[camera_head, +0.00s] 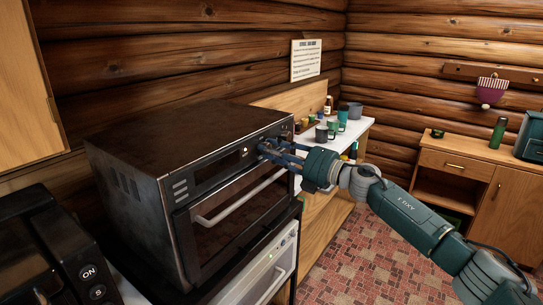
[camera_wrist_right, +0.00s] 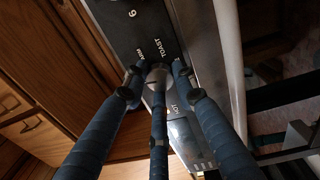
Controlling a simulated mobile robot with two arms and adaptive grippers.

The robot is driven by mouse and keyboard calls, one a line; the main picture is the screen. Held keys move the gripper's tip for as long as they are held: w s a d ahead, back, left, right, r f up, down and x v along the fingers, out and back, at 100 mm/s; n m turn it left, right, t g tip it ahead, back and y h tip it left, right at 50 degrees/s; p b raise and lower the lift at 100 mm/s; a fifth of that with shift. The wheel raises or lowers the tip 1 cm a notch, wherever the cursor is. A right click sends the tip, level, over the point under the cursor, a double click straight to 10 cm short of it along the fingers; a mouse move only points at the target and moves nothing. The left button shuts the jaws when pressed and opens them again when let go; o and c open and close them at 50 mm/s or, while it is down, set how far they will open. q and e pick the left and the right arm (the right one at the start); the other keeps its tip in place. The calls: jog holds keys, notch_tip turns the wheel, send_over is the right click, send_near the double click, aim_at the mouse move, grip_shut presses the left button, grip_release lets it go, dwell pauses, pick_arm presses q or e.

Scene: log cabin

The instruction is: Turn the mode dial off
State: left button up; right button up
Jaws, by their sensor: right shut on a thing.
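The oven (camera_head: 150,145) is a dark metal box with a glass door and a long light handle (camera_head: 235,200). My right gripper (camera_head: 272,150) reaches in from the right to the right end of its front control panel (camera_head: 222,168). In the right wrist view, the fingers of my right gripper (camera_wrist_right: 157,85) are shut around a round grey mode dial (camera_wrist_right: 158,73). "TOAST", "WARM" and "HOT" labels show around the dial. The fingers hide part of the dial, and its exact setting cannot be read. My left gripper is not in view.
A black appliance (camera_head: 70,250) with "ON" and "S" buttons stands at lower left. A white-topped counter (camera_head: 350,133) beyond the oven holds mugs (camera_head: 322,133) and a bottle. A wooden cabinet (camera_head: 500,195) stands at right. The patterned floor (camera_head: 350,265) looks clear.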

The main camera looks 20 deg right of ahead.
jog(key=n+b, duration=0.2)
jog(key=n, duration=0.2)
jog(key=shift+d, duration=0.2)
jog(key=shift+w+r, duration=0.1)
jog(key=shift+r, duration=0.05)
dwell(0.4)
jog(key=o, duration=0.9)
jog(key=shift+d, duration=0.1)
jog(key=shift+s+d, duration=0.3)
jog(key=shift+s, duration=0.1)
jog(key=v, duration=1.1)
